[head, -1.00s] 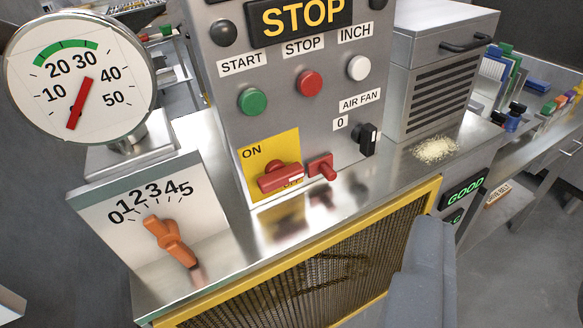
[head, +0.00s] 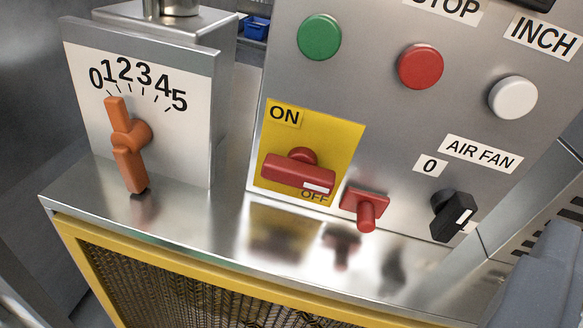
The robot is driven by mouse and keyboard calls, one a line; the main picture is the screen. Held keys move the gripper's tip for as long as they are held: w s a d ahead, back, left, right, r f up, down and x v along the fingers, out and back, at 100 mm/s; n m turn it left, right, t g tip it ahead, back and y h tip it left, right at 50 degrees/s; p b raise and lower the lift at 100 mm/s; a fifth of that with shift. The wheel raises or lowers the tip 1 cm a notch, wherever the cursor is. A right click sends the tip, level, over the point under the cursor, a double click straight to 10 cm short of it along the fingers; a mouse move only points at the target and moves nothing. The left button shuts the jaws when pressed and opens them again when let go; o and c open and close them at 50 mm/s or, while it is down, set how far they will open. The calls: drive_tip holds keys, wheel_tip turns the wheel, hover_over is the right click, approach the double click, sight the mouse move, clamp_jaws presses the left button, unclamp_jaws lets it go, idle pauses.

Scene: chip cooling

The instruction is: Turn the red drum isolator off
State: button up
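The red drum isolator (head: 298,172) is a red rotary handle on a yellow plate (head: 335,145) low on the steel control panel. ON is printed at the plate's upper left and OFF at its lower right. The handle lies nearly level, tilted slightly down to the right. A white mark on its right end sits just above the word OFF, which it partly covers. A grey part of my gripper (head: 545,280) shows at the lower right edge, well apart from the handle. Its fingertips are not clearly visible, so I cannot tell its opening.
A small red lever (head: 364,206) sticks out right beside the yellow plate. A black air fan knob (head: 452,215) is further right. Green (head: 319,37), red (head: 420,66) and white (head: 512,97) buttons are above. An orange dial handle (head: 126,145) stands left. The steel ledge (head: 225,235) in front is bare.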

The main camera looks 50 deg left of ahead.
drive_tip(key=a+f+n+g+y+p, duration=0.1)
drive_tip(key=a+f+n+g+y, duration=0.15)
drive_tip(key=a+f+y, duration=0.35)
drive_tip(key=n+g+y+p, duration=0.1)
drive_tip(key=n+g+y, duration=0.2)
drive_tip(key=g+y, duration=0.15)
approach(298, 182)
drive_tip(key=shift+m+h, duration=0.25)
drive_tip(key=b+x, duration=0.1)
drive_tip(key=x, duration=0.8)
drive_tip(key=shift+w+a+r, duration=0.15)
drive_tip(key=shift+a+r, duration=0.05)
drive_tip(key=shift+a, duration=0.15)
